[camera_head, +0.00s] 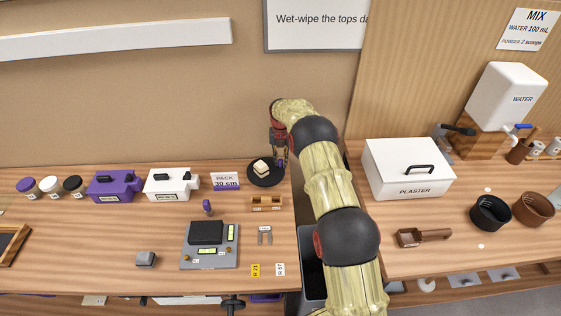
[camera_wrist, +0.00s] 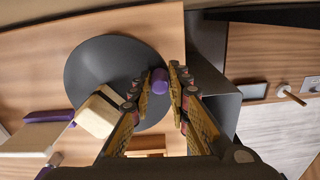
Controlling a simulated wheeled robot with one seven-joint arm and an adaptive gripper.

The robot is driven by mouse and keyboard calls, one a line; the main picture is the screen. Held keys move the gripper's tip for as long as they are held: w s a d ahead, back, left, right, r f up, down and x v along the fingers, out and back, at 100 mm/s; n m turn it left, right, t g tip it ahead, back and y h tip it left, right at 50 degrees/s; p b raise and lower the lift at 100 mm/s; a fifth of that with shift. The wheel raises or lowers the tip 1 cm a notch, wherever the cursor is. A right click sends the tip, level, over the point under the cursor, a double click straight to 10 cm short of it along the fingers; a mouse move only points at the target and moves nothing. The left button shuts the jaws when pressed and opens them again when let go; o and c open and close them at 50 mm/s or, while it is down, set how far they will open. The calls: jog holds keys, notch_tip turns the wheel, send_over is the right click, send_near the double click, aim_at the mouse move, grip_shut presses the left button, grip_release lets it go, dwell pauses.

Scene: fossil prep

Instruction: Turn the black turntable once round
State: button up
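The black turntable (camera_head: 265,179) is a round dark disc at the back of the left bench. It fills much of the left half of the wrist view (camera_wrist: 95,62). A cream block (camera_wrist: 97,114) lies on it, seen also in the head view (camera_head: 261,167). A purple knob (camera_wrist: 159,80) stands near the disc's right rim. My gripper (camera_wrist: 160,76) points down at this rim, with its fingertips on either side of the knob. I cannot tell whether they press on it. In the head view my gripper (camera_head: 279,152) is partly hidden by the arm.
A white box (camera_head: 168,184), a purple box (camera_head: 115,186) and a PACK card (camera_head: 225,180) stand left of the turntable. A wooden tray (camera_head: 267,203) lies in front of it. A dark gap separates this bench from the right one, which holds the white PLASTER bin (camera_head: 409,170).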

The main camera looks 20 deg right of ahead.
jog(key=o, duration=0.4)
jog(key=shift+c, duration=0.2)
jog(key=shift+r, duration=0.1)
notch_tip(320, 180, up, 12)
dwell(0.4)
jog(key=shift+c, duration=0.6)
